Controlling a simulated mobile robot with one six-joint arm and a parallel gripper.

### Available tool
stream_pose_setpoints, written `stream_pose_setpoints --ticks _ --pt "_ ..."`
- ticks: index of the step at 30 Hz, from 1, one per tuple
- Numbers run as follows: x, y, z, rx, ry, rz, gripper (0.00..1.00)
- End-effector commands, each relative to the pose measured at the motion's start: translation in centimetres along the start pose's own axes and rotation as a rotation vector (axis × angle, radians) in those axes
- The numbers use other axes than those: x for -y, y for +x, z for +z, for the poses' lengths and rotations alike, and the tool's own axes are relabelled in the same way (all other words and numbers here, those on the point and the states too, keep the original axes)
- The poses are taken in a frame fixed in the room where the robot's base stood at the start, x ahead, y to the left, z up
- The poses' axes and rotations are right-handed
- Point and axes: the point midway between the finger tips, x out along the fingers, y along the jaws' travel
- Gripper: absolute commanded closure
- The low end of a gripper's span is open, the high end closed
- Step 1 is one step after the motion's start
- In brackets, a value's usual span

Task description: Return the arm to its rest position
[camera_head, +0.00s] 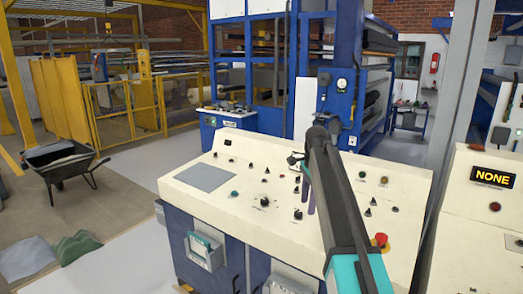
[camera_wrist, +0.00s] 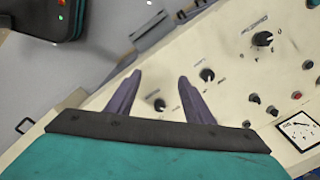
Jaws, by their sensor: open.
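My arm reaches forward over the cream control console (camera_head: 220,205) in the head view. My gripper (camera_head: 306,185) shows there only in part, its purple fingers mostly hidden behind my own arm. In the wrist view my gripper (camera_wrist: 160,85) has its two purple fingers spread apart with nothing between them. The console's panel (camera_wrist: 235,75) lies beyond the fingertips, with black knobs near them. A black knob (camera_wrist: 207,75) appears just right of the right fingertip. I cannot tell whether any finger touches the panel.
A red emergency button (camera_head: 380,241) sits at the console's front right. A grey post (camera_head: 458,110) and a second panel with a "NONE" display (camera_head: 493,177) stand to the right. A blue machine frame (camera_head: 345,80) rises behind. A wheelbarrow (camera_head: 65,165) and sacks (camera_head: 75,247) are on the left floor.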

Motion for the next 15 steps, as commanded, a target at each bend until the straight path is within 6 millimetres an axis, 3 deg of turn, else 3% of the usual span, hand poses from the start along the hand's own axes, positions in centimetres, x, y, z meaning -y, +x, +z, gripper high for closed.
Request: stream_pose_setpoints --ticks 8,15 --pt "-0.9 2.2 -0.4 -0.001 -0.044 0.004 0.52" --pt "-2.2 5.5 -0.5 -0.001 -0.124 0.009 0.52"
